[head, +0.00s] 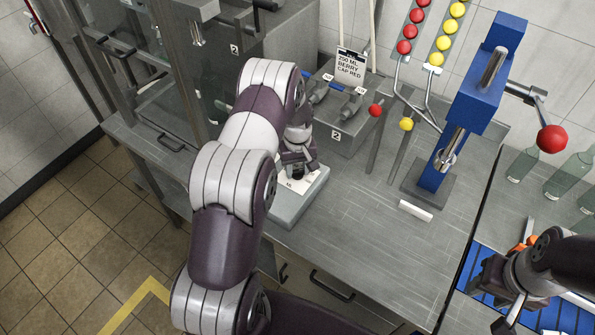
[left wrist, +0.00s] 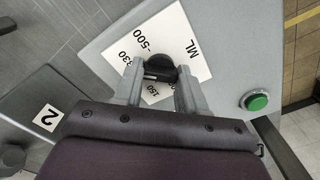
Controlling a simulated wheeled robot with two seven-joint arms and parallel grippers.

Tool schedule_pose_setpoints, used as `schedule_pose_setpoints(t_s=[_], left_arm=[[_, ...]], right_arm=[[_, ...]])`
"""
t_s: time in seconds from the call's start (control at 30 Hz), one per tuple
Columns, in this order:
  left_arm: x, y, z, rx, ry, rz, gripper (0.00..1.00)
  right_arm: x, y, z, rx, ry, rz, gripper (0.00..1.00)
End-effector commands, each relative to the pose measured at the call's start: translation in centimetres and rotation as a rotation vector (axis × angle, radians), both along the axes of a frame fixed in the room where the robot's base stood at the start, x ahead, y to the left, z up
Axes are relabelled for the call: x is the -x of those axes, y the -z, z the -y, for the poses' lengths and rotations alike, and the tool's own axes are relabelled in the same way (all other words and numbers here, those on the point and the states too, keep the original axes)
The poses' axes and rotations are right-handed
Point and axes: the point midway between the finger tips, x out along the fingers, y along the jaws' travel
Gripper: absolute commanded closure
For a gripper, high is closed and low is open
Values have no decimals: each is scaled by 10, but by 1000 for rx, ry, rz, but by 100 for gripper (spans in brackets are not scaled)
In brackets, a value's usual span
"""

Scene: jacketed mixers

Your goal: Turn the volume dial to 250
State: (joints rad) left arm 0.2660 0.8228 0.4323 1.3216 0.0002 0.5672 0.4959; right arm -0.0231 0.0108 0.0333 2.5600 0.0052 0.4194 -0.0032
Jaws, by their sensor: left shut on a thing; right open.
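The black volume dial (left wrist: 161,68) sits on a white scale plate (left wrist: 190,40) marked ML, with 500, 330 and 150 readable. My left gripper (left wrist: 160,80) has its two fingers shut on the dial, one on each side. The fingers hide part of the scale, and no 250 mark shows. I cannot tell which mark the dial points to. My right gripper (head: 520,305) is open at the lower right, apart from the dial.
A card (head: 351,68) reads 250 ML BERRY CAP RED. A green button (left wrist: 257,101) is on the dial box. A blue press (head: 480,90) with a red knob (head: 552,138) stands at the right. A white block (head: 415,210) lies on the bench; green bottles (head: 523,163) stand far right.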

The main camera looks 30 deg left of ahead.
Motion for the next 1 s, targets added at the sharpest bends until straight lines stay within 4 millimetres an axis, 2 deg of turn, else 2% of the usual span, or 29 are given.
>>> schedule_pose_setpoints(t_s=[0.2, 0.6, 1.0], left_arm=[[-4, -2, -1, -3, -200, 13, 90], [-5, -4, -2, -2, -533, 14, 90], [-5, -5, -2, -2, -705, 15, 90]], right_arm=[[0, 12, 0, 0, 0, 0, 57], [0, 24, 0, 0, 0, 0, 57], [0, 28, 0, 0, 0, 0, 57]])
